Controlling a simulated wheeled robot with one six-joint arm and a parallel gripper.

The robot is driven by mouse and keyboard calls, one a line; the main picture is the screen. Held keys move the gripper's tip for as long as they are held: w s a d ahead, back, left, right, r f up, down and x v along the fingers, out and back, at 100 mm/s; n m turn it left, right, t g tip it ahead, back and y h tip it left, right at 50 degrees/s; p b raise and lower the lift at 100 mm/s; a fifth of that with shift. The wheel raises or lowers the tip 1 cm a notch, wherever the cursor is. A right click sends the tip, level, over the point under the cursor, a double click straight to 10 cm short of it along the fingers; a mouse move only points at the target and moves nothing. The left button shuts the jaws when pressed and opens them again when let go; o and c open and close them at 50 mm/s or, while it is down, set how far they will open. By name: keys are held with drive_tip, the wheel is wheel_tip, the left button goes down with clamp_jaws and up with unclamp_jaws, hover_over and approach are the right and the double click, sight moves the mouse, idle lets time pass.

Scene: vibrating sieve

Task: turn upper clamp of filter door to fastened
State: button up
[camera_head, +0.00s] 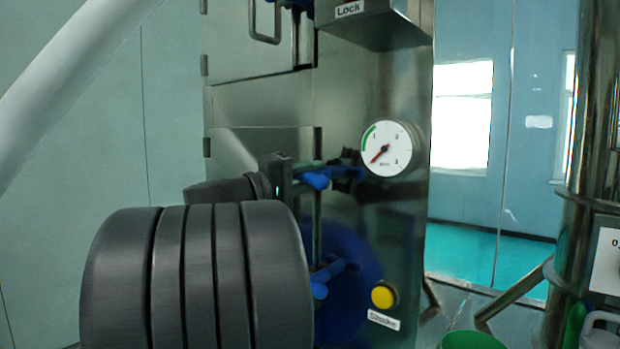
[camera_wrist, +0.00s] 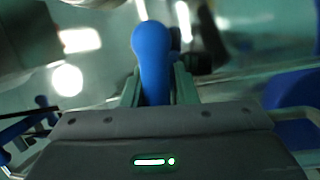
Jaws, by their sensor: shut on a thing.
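The upper clamp of the filter door has a blue handle (camera_head: 315,180) that sticks out from the steel cabinet front, left of the gauge. My gripper (camera_head: 292,178) reaches it from the left, and my dark arm hides part of the door. In the wrist view the rounded blue handle (camera_wrist: 152,50) stands between the two fingers of my gripper (camera_wrist: 158,85), which are shut on it. A second blue clamp handle (camera_head: 322,282) sits lower on the same door, clear of my gripper.
A round gauge (camera_head: 388,148) is on the cabinet to the right. A yellow button (camera_head: 384,295) is below it. A large blue round shape (camera_head: 350,290) lies behind the lower clamp. A steel column (camera_head: 575,200) and a green container (camera_head: 470,340) are at the right.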

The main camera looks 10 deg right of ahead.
drive_tip(key=shift+r+n+t+b, duration=0.15)
drive_tip(key=shift+n+t+b, duration=0.25)
drive_tip(key=shift+n, duration=0.4)
drive_tip(key=shift+r+n+h, duration=0.2)
drive_tip(key=shift+n+h, duration=0.1)
drive_tip(key=shift+n, duration=0.1)
drive_tip(key=o, duration=0.9)
drive_tip(key=shift+c, duration=0.2)
drive_tip(key=shift+f, duration=0.1)
drive_tip(key=shift+s+a+f, duration=0.15)
drive_tip(key=shift+a+f, duration=0.05)
drive_tip(key=shift+a, duration=0.25)
drive_tip(key=b+v, duration=0.2)
drive_tip(key=v, duration=1.1)
drive_tip(key=shift+r, duration=0.2)
drive_tip(key=shift+s+d, duration=0.1)
